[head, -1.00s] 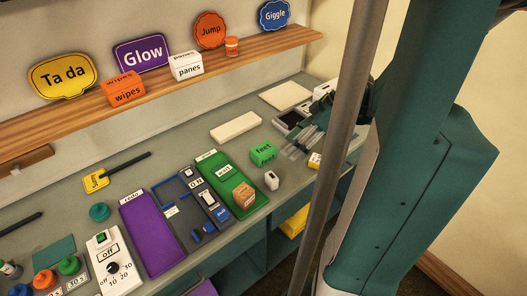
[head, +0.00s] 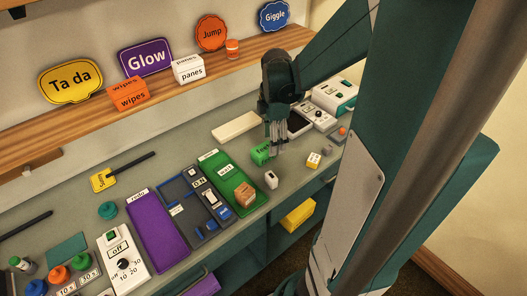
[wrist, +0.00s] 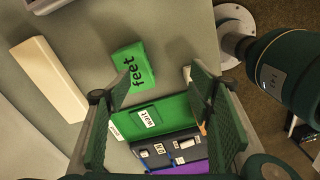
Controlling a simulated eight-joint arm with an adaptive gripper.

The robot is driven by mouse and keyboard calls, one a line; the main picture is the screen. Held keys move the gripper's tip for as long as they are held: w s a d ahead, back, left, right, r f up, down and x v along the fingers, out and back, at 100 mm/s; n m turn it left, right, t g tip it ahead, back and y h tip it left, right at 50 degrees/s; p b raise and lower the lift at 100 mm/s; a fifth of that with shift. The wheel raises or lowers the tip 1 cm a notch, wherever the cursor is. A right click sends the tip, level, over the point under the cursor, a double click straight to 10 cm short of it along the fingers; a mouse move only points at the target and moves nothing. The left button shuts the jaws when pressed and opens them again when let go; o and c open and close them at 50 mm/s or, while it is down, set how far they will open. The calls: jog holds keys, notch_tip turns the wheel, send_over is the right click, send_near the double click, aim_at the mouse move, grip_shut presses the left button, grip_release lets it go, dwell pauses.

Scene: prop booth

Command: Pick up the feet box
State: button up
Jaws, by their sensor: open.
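The green feet box (head: 259,155) sits on the counter just beyond the green "wait" tray (head: 236,186). In the wrist view the feet box (wrist: 128,66) lies ahead of my open fingers, with its "feet" label readable. My gripper (head: 277,150) points down over the counter, right by the box, and partly covers its right side in the head view. The box looks apart from both fingers.
A cream block (head: 236,127) lies behind the box. A small white item (head: 271,179) and a yellow-and-white block (head: 313,160) stand in front and to the right. White devices (head: 334,96) stand at the far right.

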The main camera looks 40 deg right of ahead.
jog(key=w+a+r+n+h+p, duration=0.2)
jog(key=w+r+n+h, duration=0.1)
jog(key=w+r+h, duration=0.15)
jog(key=n+p, duration=0.1)
send_over(262, 150)
jog(key=a, duration=0.2)
jog(key=shift+h, duration=0.25)
notch_tip(262, 150, down, 8)
jog(key=shift+d+r, duration=0.1)
dwell(0.3)
dwell(0.4)
jog(key=shift+x, duration=1.3)
jog(key=shift+b+x, duration=0.3)
jog(key=shift+x, duration=2.3)
jog(key=shift+w, duration=0.1)
jog(key=shift+c, duration=0.6)
jog(key=c, duration=1)
